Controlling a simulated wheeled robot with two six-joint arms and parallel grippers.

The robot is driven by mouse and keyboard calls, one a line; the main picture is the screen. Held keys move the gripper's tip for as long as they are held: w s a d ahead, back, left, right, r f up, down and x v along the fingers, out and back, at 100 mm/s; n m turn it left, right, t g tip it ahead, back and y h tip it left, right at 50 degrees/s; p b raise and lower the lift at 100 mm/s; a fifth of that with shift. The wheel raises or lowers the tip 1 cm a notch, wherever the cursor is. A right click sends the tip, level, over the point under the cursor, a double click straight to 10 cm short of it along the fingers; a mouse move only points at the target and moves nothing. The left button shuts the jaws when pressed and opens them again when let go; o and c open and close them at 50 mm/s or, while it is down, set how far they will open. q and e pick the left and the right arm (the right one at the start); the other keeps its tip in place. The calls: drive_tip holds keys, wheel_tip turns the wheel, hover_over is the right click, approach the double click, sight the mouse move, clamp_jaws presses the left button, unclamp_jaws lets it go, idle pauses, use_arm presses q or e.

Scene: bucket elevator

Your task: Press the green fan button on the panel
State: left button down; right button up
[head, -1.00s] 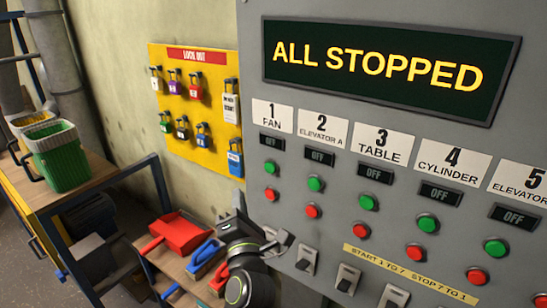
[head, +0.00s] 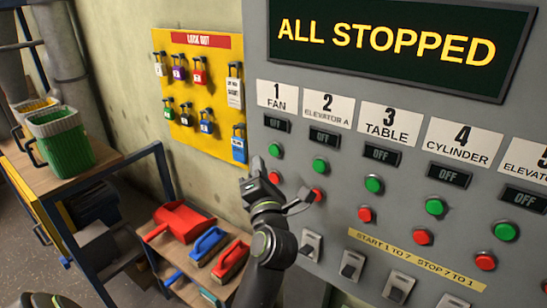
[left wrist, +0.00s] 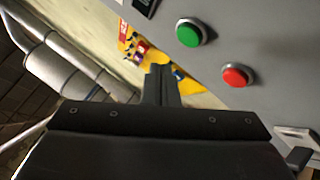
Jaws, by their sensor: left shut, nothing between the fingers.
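The grey panel (head: 420,190) has a "1 FAN" label (head: 277,96) at its left end, with an "OFF" display below. The green fan button (head: 276,150) is under that display, and the red fan button (head: 274,178) is lower. My left gripper (head: 257,167) is shut and empty, its tip just left of and slightly below the green button in the head view. Any gap in depth is hard to judge. In the left wrist view, the shut fingers (left wrist: 160,80) point forward, with a green button (left wrist: 188,35) and a red button (left wrist: 236,76) to their right. My right gripper is not in view.
The large display (head: 390,45) reads "ALL STOPPED". Other button columns lie to the right, with switches (head: 352,264) below. A yellow lockout board (head: 205,60) with padlocks hangs left of the panel. A bench with a red dustpan (head: 180,220) and brushes stands lower left.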

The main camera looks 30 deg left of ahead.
sight(274, 150)
use_arm(q)
drive_tip(key=shift+w+d, duration=0.1)
drive_tip(key=shift+w, duration=1.25)
drive_tip(key=shift+w+p, duration=0.1)
drive_tip(key=shift+p, duration=0.2)
idle(0.8)
drive_tip(key=shift+w, duration=0.35)
